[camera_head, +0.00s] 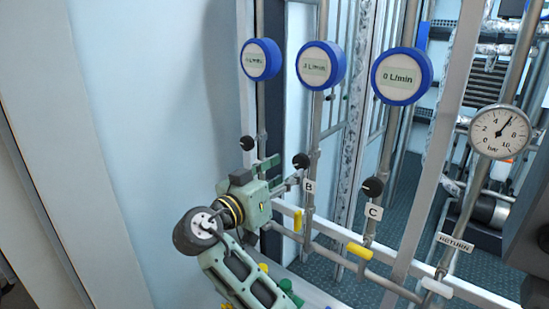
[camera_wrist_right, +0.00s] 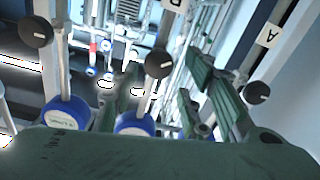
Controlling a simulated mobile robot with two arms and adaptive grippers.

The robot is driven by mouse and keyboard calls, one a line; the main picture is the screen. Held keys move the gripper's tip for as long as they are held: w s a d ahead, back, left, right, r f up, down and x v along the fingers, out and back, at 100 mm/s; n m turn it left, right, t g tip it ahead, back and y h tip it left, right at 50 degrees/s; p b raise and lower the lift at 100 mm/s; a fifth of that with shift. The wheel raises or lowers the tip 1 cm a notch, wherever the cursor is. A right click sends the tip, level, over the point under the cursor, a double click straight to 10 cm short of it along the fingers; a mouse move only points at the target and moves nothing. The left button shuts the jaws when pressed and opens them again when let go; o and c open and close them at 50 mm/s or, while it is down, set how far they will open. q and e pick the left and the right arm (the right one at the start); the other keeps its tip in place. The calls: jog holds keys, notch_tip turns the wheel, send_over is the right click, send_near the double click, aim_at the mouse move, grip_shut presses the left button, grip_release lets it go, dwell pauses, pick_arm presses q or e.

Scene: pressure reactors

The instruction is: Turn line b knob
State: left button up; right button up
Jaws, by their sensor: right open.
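The line B knob (camera_head: 301,160) is a round black knob on the pipe beside the tag marked B (camera_head: 308,186). My right gripper (camera_head: 284,171) is green and open, with its fingers just left of this knob in the head view. In the right wrist view the line B knob (camera_wrist_right: 158,63) appears between the two spread fingers of the gripper (camera_wrist_right: 160,88). The gap in depth is hard to judge, and no contact is visible. The fingers look empty. My left gripper is not in view.
Another black knob (camera_head: 247,143) is close on the left, and the line C knob (camera_head: 372,187) is on the right. Blue-rimmed flow meters (camera_head: 320,65) hang above. Yellow valve handles (camera_head: 360,251) and a pressure gauge (camera_head: 500,131) are nearby. A bare pale wall (camera_head: 150,120) fills the left.

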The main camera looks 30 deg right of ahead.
aim_at(302, 163)
jog(key=shift+d+r, duration=0.3)
jog(key=p+x, duration=0.1)
jog(key=x, duration=0.1)
jog(key=p+x, duration=0.1)
jog(key=x, duration=0.3)
jog(key=shift+s+d+r+p, duration=0.1)
jog(key=shift+s+d+p, duration=0.15)
jog(key=shift+p, duration=0.15)
jog(key=shift+w+d, duration=0.15)
jog(key=shift+d, duration=0.2)
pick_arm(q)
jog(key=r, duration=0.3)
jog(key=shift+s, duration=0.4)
pick_arm(e)
jog(key=shift+w+f, duration=0.15)
jog(key=shift+f, duration=0.1)
jog(key=c, duration=0.8)
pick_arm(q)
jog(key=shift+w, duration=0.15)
pick_arm(e)
jog(key=shift+c, duration=1.1)
jog(key=shift+f, duration=0.1)
grip_shut()
